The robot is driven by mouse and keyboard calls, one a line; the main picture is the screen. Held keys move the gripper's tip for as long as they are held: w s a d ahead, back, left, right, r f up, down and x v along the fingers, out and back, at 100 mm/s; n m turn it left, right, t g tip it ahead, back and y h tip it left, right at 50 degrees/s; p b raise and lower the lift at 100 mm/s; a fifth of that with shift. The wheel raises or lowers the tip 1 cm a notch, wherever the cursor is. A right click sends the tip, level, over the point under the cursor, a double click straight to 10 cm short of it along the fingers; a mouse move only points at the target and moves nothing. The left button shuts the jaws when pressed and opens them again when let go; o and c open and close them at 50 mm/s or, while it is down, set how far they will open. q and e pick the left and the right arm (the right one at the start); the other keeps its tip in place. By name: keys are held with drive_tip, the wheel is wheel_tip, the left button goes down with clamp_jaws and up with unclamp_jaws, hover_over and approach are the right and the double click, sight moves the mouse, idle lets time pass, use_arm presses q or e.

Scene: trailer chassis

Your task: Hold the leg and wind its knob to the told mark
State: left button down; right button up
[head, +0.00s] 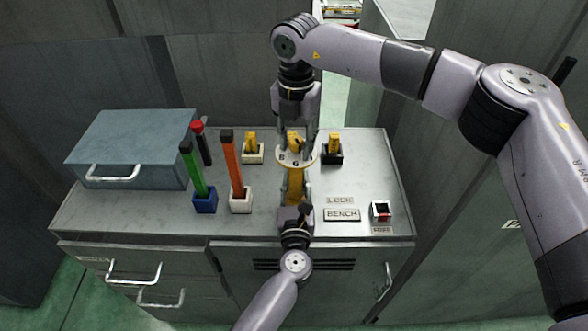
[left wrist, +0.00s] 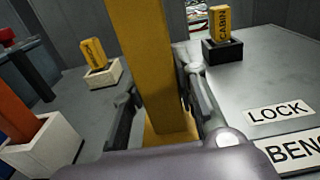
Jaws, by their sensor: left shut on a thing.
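The yellow leg (head: 295,187) stands upright on the bench top, with a pale marked dial disc (head: 284,158) and a yellow knob (head: 294,141) at its top. My left gripper (head: 294,208) is shut on the leg from the front. The left wrist view shows the leg (left wrist: 143,70) as a thick yellow post between the fingers (left wrist: 165,118). My right gripper (head: 296,142) points down from above, with one finger on each side of the knob. I cannot tell whether its fingers touch the knob. The dial marks are too small to read and partly hidden.
Yellow tags stand in a white block (head: 253,155) and a black block (head: 332,156) behind. Green, orange and red-topped sticks and a grey-blue box (head: 130,145) are on the left.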

drive_tip(key=shift+o, duration=0.6)
drive_tip(key=shift+r, duration=0.1)
drive_tip(key=n, duration=0.4)
drive_tip(key=shift+n, duration=0.3)
drive_tip(key=n, duration=1.1)
drive_tip(key=shift+c, duration=0.5)
